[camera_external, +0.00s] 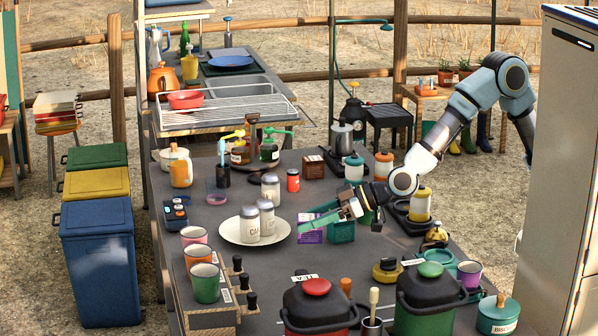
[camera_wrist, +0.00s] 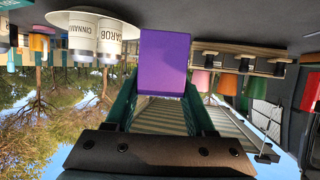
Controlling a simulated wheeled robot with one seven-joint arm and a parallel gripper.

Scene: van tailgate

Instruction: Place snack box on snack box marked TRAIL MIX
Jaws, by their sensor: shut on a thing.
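A purple snack box (camera_external: 309,229) is between the teal fingers of my gripper (camera_external: 327,217), just right of the white plate. In the wrist view the purple box (camera_wrist: 164,62) fills the space between the fingertips (camera_wrist: 163,92), and my gripper is shut on it. I cannot tell whether its underside touches the counter. A small brown box (camera_external: 313,166) with a pale label stands farther back on the counter. Its lettering is too small to read, and I cannot make out the words TRAIL MIX anywhere.
The white plate (camera_external: 231,231) holds labelled canisters (camera_external: 266,217). A red jar (camera_external: 293,180) is left of the brown box. Bare grey counter (camera_external: 270,283) lies in front of the plate.

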